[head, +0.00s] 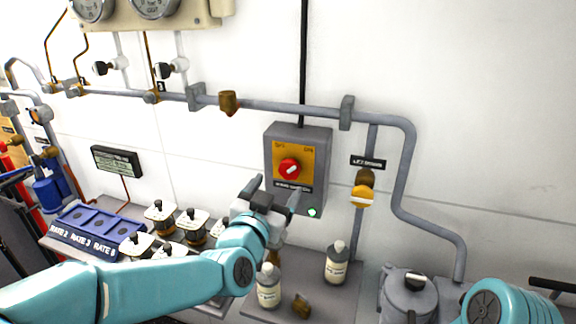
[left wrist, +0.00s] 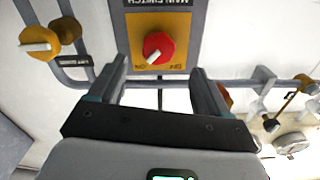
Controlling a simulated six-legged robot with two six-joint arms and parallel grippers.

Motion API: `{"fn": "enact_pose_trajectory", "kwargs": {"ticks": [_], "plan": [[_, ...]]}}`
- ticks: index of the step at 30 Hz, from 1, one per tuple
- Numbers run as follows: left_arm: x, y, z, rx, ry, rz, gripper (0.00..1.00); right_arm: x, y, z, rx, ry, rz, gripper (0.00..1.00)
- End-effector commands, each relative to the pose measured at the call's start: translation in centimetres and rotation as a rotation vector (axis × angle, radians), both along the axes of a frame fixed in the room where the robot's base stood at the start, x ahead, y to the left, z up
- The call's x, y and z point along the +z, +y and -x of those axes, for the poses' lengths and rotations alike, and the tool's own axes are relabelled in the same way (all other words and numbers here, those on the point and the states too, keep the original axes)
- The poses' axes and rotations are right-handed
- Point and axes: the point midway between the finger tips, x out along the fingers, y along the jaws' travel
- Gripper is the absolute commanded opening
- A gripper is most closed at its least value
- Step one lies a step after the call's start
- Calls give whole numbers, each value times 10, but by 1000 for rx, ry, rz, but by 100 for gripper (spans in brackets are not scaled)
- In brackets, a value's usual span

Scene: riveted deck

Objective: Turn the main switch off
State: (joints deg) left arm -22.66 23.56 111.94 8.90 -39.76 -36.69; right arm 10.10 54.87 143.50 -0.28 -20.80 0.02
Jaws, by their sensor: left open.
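The main switch is a grey wall box (head: 322,150) with a yellow plate and a round red knob (head: 289,169). The knob's white mark slants to the upper right, towards the right-hand label, which seems to read ON. A green lamp (head: 312,212) glows at the box's lower right. My left gripper (head: 274,191) is open and empty in front of the box, just below the knob. In the left wrist view the box is upside down, with the red knob (left wrist: 158,48) between and beyond the open fingers (left wrist: 158,68), apparently untouched. My right gripper is out of view.
A grey pipe (head: 275,106) runs above the box and bends down at the right. A yellow-handled valve (head: 362,196) is right of it.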

Motion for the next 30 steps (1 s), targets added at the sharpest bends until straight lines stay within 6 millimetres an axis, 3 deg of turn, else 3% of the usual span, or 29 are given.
{"fn": "enact_pose_trajectory", "kwargs": {"ticks": [3,9,22,23,27,30], "plan": [[3,-11,-28,-1,2,-1,78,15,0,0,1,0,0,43],[2,-22,-59,-1,1,1,78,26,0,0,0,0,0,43],[0,-26,-71,-1,0,1,78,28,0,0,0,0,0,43],[0,-26,-71,-1,0,1,71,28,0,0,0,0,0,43],[0,-26,-71,-1,0,0,26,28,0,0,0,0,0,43],[-1,-26,-71,-1,1,1,22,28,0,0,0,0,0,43]]}}
